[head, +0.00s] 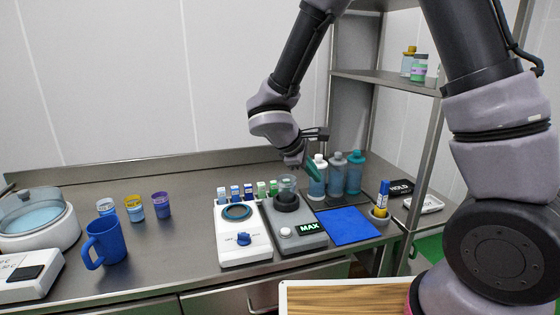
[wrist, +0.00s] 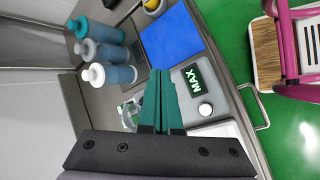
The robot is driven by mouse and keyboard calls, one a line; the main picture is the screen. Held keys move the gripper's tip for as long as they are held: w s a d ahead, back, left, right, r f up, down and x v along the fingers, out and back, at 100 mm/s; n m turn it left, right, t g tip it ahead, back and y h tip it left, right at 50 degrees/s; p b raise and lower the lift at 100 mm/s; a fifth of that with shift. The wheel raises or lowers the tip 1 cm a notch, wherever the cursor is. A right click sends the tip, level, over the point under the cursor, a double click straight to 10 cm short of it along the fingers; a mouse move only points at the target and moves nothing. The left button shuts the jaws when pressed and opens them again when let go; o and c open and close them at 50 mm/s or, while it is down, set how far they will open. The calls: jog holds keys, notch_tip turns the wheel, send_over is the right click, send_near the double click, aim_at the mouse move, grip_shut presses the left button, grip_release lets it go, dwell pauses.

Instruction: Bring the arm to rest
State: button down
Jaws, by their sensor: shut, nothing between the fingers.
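My arm reaches in from the right of the head view and bends down over the steel counter (head: 180,255). My gripper (head: 312,172) hangs above the back of the counter, close to the bottles and the grey device with the MAX display (head: 310,229). In the wrist view my gripper's green fingers (wrist: 160,78) are together and empty, and they overlap part of the grey device (wrist: 205,75). I cannot tell the exact height of the fingertips above the device.
Several blue bottles (head: 354,175) stand just right of my gripper. A blue mat (head: 347,226), a white device with a blue knob (head: 240,256) and a blue mug (head: 106,242) are on the counter. A shelf rack (head: 385,78) rises behind.

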jog(key=s+d+r+m+y, duration=0.2)
jog(key=s+d+r+m, duration=0.2)
jog(key=r, duration=0.4)
jog(key=s+d+r+m+t+y, duration=0.1)
jog(key=s+d+r+m+y, duration=0.2)
jog(key=d+r+m, duration=0.3)
jog(key=s+d+r+m+t+y, duration=0.1)
jog(key=s+d+r+m+y, duration=0.2)
jog(key=r, duration=0.7)
jog(key=s+d+m, duration=0.2)
jog(key=m, duration=0.2)
jog(key=shift+s+d+m, duration=0.15)
jog(key=shift+s+m, duration=0.15)
jog(key=shift+m, duration=0.1)
